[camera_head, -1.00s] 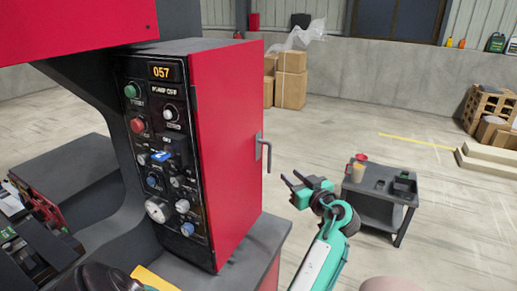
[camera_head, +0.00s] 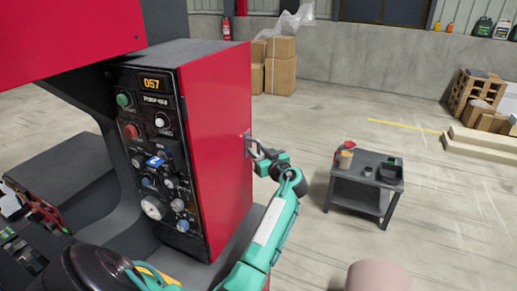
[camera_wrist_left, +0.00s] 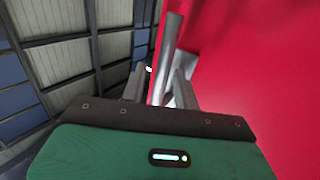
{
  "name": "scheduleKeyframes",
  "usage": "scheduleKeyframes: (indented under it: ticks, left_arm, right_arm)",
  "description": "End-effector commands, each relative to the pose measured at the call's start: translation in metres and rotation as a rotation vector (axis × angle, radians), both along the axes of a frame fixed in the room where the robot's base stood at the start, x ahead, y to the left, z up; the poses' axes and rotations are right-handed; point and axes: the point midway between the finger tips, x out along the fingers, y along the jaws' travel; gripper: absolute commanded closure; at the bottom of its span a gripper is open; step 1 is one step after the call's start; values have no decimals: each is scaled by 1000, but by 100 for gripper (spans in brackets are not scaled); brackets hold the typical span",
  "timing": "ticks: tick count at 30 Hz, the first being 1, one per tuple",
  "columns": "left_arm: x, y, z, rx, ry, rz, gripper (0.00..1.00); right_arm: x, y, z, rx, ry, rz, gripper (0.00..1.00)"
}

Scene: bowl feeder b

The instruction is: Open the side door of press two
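The red side door (camera_head: 215,140) forms the right face of the press's control box. Its upright metal handle (camera_head: 248,140) sits near the door's far edge. The door looks closed. My left gripper (camera_head: 259,150) is at the handle, its arm reaching in from below. In the left wrist view the handle bar (camera_wrist_left: 168,45) stands between the two fingers (camera_wrist_left: 160,88), and the red door panel (camera_wrist_left: 255,70) fills the right side. The fingers look apart, with a small gap beside the bar; whether either touches it is unclear. My right gripper is not in view.
The black control panel (camera_head: 153,150) with knobs and a "057" display faces left. A small dark table (camera_head: 357,195) with cups stands right of my left arm. Cardboard boxes (camera_head: 280,65) stand by the back wall. Floor right of the door is open.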

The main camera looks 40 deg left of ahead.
Motion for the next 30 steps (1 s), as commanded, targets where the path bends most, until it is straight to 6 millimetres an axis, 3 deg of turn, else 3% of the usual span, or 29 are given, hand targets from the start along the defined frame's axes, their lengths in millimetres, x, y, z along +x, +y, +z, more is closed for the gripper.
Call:
scheduleKeyframes:
  ticks: [8, 12, 13, 23, 30]
  left_arm:
    - [0, 1, -1, -1, -1, 0, 70]
    - [0, 1, 0, 0, -1, 0, 97]
    - [0, 1, 0, 0, -1, 0, 100]
    - [1, -3, -1, -1, -1, -13, 100]
    - [2, -30, -4, -2, -4, -109, 100]
  right_arm:
    - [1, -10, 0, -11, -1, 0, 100]
    - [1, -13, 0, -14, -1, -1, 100]
    - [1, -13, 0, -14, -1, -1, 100]
    - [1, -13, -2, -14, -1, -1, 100]
    - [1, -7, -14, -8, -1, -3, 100]
